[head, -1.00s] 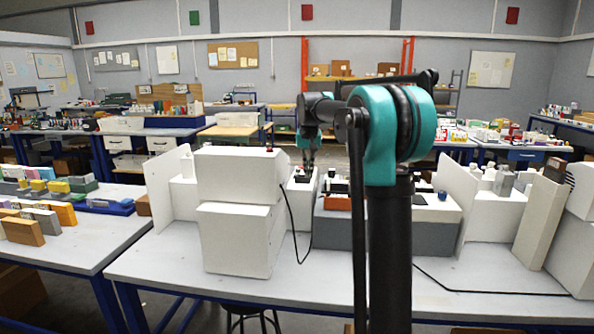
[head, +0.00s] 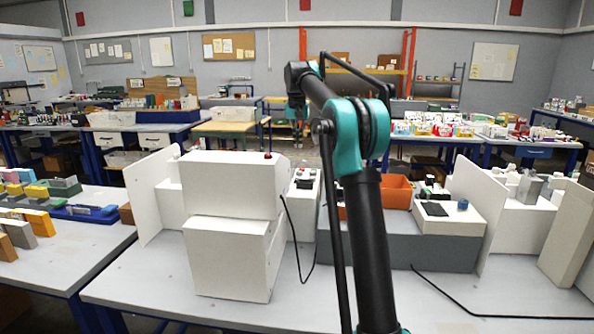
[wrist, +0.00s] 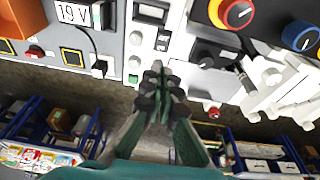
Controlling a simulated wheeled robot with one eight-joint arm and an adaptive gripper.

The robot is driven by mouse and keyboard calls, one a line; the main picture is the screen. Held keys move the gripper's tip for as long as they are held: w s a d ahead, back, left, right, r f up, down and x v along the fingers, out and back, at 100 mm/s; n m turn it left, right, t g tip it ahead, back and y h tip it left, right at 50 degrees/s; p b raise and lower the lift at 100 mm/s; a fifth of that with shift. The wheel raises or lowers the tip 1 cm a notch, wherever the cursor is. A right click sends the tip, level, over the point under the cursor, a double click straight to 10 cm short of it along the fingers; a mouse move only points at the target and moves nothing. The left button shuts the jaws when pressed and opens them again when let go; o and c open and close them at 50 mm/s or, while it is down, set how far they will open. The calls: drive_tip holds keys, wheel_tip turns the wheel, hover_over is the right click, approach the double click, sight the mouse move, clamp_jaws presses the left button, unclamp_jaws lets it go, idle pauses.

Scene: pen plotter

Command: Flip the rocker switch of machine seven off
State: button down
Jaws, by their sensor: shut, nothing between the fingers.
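A narrow white panel (wrist: 148,50) lies in front of my fingertips in the wrist view. It carries a black rocker-like switch (wrist: 150,12), a smaller dark slotted part (wrist: 162,40) and pale green round buttons. The same narrow panel (head: 303,200) shows in the head view between the white boxes and my arm. I cannot read any number for machine seven, nor tell which way the rocker is tipped. My gripper (wrist: 158,72) is shut and empty, its tips over the lower part of the panel. I cannot tell whether they touch it.
A 19 V display (wrist: 77,14) and a red button (wrist: 35,51) sit left of the narrow panel. Black, orange-ringed and blue knobs (wrist: 303,36) are at its right. Stacked white boxes (head: 232,185) and an orange bin (head: 396,191) stand on the bench. A black cable trails across the benchtop.

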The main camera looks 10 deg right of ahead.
drive_tip(key=shift+w, duration=0.15)
drive_tip(key=x, duration=0.8)
drive_tip(key=s+x, duration=0.1)
drive_tip(key=x, duration=0.3)
drive_tip(key=shift+a+f, duration=0.1)
drive_tip(key=shift+f, duration=0.35)
drive_tip(key=shift+s+f, duration=0.1)
drive_tip(key=shift+f, duration=0.4)
